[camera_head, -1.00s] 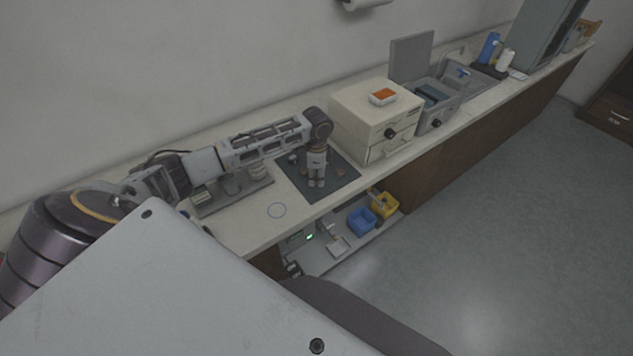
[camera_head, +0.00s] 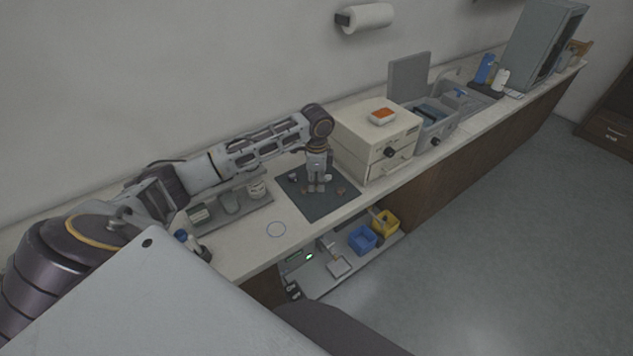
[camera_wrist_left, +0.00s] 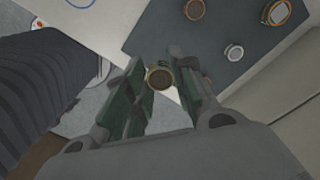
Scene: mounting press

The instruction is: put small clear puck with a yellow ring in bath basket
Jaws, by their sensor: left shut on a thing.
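My left gripper (camera_head: 317,187) hangs over the dark mat (camera_head: 317,208) on the counter. In the left wrist view my left gripper (camera_wrist_left: 160,85) is shut on a small round puck (camera_wrist_left: 159,77) with a yellowish ring and a dark centre. The puck cannot be made out in the head view. The bath (camera_head: 440,133) is a grey box with a black knob, right of the cream oven-like box. Its dark basket (camera_head: 431,114) shows in the open top, well to the right of my gripper. My right gripper is not in view.
Other small pucks lie on the mat, including an orange-ringed one (camera_wrist_left: 194,9) and a white-rimmed one (camera_wrist_left: 233,52). The cream box (camera_head: 376,140), with an orange-and-white item (camera_head: 382,115) on top, stands between mat and bath. An upright grey panel (camera_head: 408,77) rises behind the bath.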

